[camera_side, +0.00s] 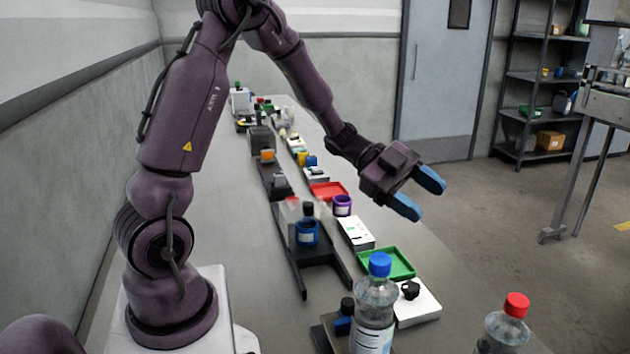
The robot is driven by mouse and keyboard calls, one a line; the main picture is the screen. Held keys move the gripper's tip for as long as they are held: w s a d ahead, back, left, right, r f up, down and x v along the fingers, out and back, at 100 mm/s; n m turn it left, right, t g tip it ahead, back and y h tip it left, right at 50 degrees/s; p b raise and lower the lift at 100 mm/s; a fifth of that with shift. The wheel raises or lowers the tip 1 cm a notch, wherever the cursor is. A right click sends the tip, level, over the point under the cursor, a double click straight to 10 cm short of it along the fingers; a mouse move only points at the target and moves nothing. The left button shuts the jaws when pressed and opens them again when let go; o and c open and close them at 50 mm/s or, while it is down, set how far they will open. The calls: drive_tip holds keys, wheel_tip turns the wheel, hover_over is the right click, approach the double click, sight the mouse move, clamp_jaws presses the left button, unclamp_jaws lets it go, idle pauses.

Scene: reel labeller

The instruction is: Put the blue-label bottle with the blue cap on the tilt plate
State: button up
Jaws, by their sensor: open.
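A clear bottle with a blue cap (376,300) stands upright at the bottom of the view. Its label looks pale with a blue tint, and its lower part is cut off by the frame edge. My gripper (426,200) is open and empty, with blue fingertips spread apart. It hangs in the air up and to the right in the picture, well apart from the bottle. I cannot tell for sure which thing is the tilt plate.
A red-capped bottle (503,325) stands at the bottom right. A white device with a black knob (420,308) and a green tray (396,263) are close to the blue-capped bottle. A dark frame (302,282) and a red tray (328,190) lie farther back on the crowded bench.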

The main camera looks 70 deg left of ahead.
drive_tip(key=w+a+r+n+t+y, duration=0.2)
drive_tip(key=w+r+n+t+y, duration=0.1)
drive_tip(key=r+n+t+y, duration=0.25)
drive_tip(key=s+a+r+n+y, duration=0.3)
drive_tip(key=s+r+n+y, duration=0.25)
drive_tip(key=y, duration=0.25)
drive_tip(key=s+d+f+n+g+h, duration=0.1)
drive_tip(key=s+d+n+g, duration=0.1)
drive_tip(key=s, duration=0.6)
drive_tip(key=s+d+f+n+g+h, duration=0.1)
drive_tip(key=s+d+f+n+g, duration=0.1)
drive_tip(key=s+d+g, duration=0.3)
drive_tip(key=s+n, duration=0.1)
drive_tip(key=s, duration=0.3)
drive_tip(key=shift+s+d+f+g, duration=0.15)
drive_tip(key=shift+d+g, duration=0.15)
drive_tip(key=shift+g, duration=0.05)
